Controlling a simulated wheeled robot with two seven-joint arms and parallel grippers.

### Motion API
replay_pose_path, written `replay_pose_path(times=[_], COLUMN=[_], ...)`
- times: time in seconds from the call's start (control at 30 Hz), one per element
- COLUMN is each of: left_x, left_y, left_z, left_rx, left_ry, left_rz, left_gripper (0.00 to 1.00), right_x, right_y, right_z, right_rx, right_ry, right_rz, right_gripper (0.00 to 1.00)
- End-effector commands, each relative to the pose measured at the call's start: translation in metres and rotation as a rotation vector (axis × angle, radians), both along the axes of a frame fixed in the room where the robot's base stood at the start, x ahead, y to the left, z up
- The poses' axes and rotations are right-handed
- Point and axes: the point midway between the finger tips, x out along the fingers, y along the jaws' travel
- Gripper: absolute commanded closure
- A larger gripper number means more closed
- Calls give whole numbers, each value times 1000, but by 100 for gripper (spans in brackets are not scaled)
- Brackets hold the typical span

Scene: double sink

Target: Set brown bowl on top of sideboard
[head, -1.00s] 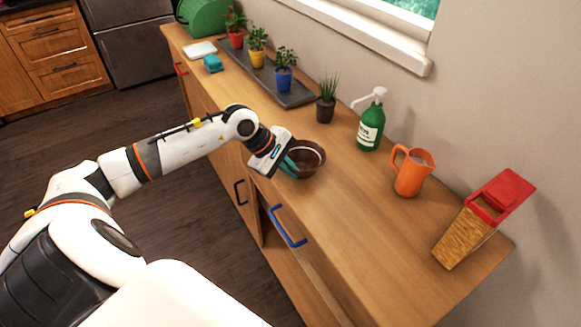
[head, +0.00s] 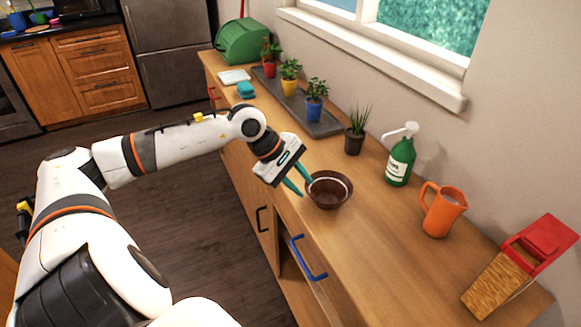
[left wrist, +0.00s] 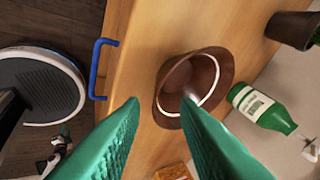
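The brown bowl (head: 328,190) stands upright on the wooden sideboard top (head: 365,245), near its front edge. It also shows in the left wrist view (left wrist: 221,65), with a light ring inside. My left gripper (head: 305,187) is just left of the bowl in the head view, its teal fingers spread apart.
On the sideboard are an orange pitcher (head: 442,212), a green pump bottle (head: 400,160), a red-lidded container (head: 515,268) and a potted plant (head: 355,138). A tray (head: 325,122) with small plants lies behind. A blue handle (head: 307,260) sticks out in front.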

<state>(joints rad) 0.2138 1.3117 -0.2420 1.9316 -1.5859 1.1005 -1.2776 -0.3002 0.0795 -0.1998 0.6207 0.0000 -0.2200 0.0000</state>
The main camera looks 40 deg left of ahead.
Motion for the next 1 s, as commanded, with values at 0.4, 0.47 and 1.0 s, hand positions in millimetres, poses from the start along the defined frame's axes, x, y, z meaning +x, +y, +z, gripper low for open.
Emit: replay_pose_path(times=[0.4,0.47,1.0], left_x=[-18,-18,-18], left_y=[18,18,18], left_z=[34,36,39], left_rx=[3,2,-6], left_ry=[2,2,0], left_rz=[-1,-2,3], left_gripper=[72,72,72], right_x=[0,0,0], right_y=[0,0,0], right_z=[-16,-17,-17], right_rx=[0,0,-1], right_ry=[0,0,0], right_rz=[0,0,0], right_gripper=[64,64,64])
